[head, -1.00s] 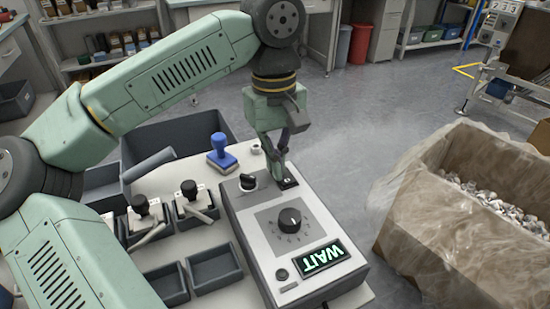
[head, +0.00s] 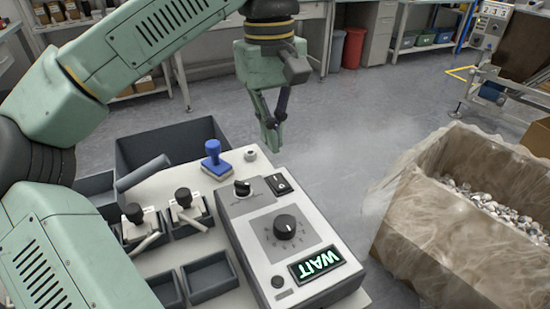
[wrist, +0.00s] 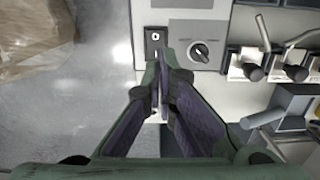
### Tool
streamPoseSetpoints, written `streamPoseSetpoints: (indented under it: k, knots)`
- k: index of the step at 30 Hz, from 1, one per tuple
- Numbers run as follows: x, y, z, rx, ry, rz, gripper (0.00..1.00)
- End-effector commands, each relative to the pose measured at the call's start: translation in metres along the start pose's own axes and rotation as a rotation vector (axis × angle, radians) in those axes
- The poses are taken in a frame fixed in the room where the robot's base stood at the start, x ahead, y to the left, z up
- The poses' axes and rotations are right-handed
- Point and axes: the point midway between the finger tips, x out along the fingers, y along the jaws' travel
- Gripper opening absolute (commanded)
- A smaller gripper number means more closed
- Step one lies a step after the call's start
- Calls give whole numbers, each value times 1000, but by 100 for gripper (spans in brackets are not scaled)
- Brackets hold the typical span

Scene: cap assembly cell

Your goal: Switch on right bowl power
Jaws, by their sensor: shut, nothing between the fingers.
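A grey control box (head: 252,232) stands on the white bench top. My gripper (head: 272,146) is shut and empty, raised beyond the box's far end and apart from the rocker. In the wrist view its fingertips (wrist: 168,54) appear just below the rocker (wrist: 155,40), beside the selector knob (wrist: 199,52). I cannot read which way the rocker is tipped.
A blue-handled stamp (head: 216,160) and a small round fitting (head: 250,155) stand near the bench's far edge. Small levered fixtures (head: 186,212) and empty dark trays (head: 208,276) lie left of the box. A plastic-lined carton (head: 415,225) stands right, across open floor.

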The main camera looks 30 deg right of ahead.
Motion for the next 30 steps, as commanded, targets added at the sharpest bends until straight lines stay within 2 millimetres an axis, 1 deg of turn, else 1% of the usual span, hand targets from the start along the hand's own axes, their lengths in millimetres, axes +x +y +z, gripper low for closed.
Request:
streamPoseSetpoints:
  k: [1, 3, 6, 10, 26, 30]
  knots:
    - [-10, 0, -1, -7, 5, -1, 0]
    - [-21, 0, 0, -6, 5, 0, 0]
    - [-31, -1, -1, -6, 4, -1, 0]
    - [-39, -1, -1, -6, 4, 1, 0]
    - [-40, -1, -1, -4, 3, 1, 0]
    - [-36, -1, -1, -3, 1, 1, 0]
